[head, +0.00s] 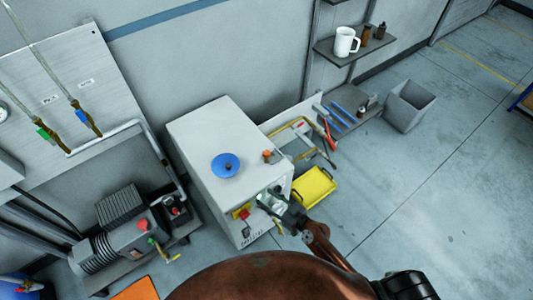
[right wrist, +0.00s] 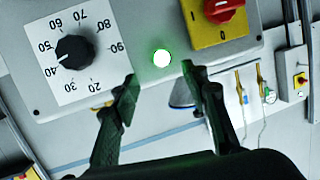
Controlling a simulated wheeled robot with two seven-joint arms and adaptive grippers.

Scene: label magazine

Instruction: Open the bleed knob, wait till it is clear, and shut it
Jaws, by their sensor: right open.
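No knob is marked as the bleed knob, and I cannot tell which it is. The grey cabinet (head: 215,130) has a small orange knob (head: 267,155) on its top near the right edge. My right gripper (head: 272,200) is at the cabinet's front panel, open and empty. In the right wrist view, my gripper's fingertips (right wrist: 158,73) are on either side of a lit green lamp (right wrist: 162,58). To the left is a black dial knob (right wrist: 75,49) on a numbered white scale, pointing near 40. A red switch (right wrist: 222,8) sits on a yellow plate. My left gripper is not in view.
A blue disc (head: 225,165) lies on the cabinet top. A yellow tray (head: 314,187) is right of the cabinet. A compressor-like machine (head: 118,238) with red knobs stands at left. A shelf holds a white mug (head: 345,42). Open floor lies at right.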

